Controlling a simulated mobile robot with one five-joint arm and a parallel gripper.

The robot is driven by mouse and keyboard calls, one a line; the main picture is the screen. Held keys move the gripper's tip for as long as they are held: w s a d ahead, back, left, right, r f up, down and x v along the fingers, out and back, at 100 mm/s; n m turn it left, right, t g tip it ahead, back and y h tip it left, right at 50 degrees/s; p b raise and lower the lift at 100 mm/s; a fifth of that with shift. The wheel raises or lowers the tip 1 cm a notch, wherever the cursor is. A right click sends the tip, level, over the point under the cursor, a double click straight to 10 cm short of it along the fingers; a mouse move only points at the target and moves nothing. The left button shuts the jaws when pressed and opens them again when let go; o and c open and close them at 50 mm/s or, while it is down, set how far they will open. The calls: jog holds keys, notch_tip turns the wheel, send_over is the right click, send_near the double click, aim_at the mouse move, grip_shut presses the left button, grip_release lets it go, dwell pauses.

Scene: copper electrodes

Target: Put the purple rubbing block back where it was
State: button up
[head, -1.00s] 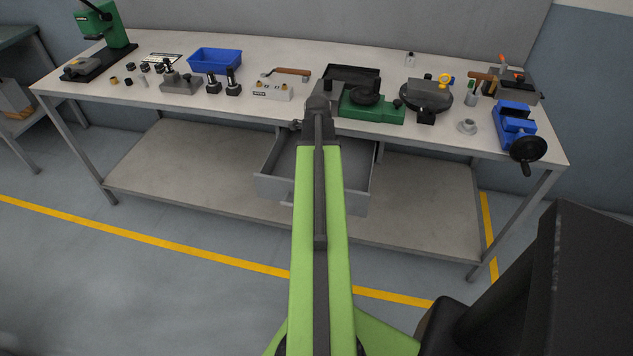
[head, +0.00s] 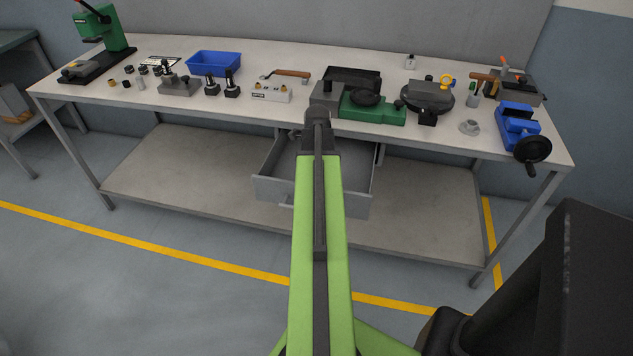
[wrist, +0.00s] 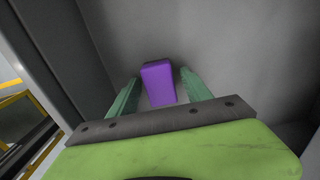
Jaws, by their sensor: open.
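The purple rubbing block (wrist: 158,82) shows in the wrist view, inside the grey drawer (wrist: 225,50). My gripper (wrist: 160,85) is open, with one green finger on each side of the block. I cannot tell whether the fingers touch it. In the head view the open drawer (head: 357,203) sticks out under the bench top, and my arm hides part of it. The block and the fingertips are hidden there.
The workbench (head: 300,110) carries a green machine (head: 372,108), a blue bin (head: 215,63), a white block (head: 270,93), a round dark plate (head: 428,95) and a blue vise (head: 517,125). A lower shelf (head: 180,180) is bare.

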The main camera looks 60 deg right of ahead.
notch_tip(320, 180, up, 12)
jog(key=p, duration=1.2)
jog(key=shift+r, duration=0.15)
jog(key=w+a+n, duration=0.9)
jog(key=a, duration=0.4)
jog(key=w+a+n, duration=0.8)
jog(key=w+a, duration=0.2)
jog(key=a, duration=0.3)
jog(key=w+a+n, duration=0.2)
jog(key=a+n, duration=1.3)
jog(key=a, duration=0.9)
jog(key=shift+w+a, duration=0.3)
jog(key=shift+a, duration=0.1)
